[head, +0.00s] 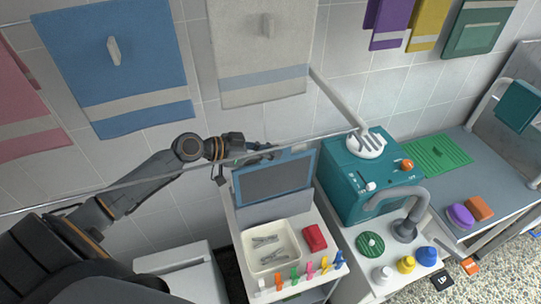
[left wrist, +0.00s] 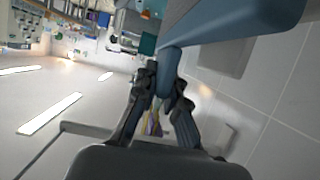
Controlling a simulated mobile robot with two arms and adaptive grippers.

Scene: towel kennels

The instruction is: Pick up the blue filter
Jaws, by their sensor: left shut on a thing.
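The blue filter (head: 273,178) is a flat dark panel in a blue frame. It stands tilted above the back of the white cart in the head view. Whether the filter's lower edge touches anything below is hard to tell. My right gripper is not in view.
A cream bin (head: 271,247) with grey clips, a red block (head: 315,238) and several coloured pegs are on the cart. A teal machine (head: 362,178) stands to the right, beside a grey tap (head: 405,228). Towels hang on the wall above; a rail crosses in front of my arm.

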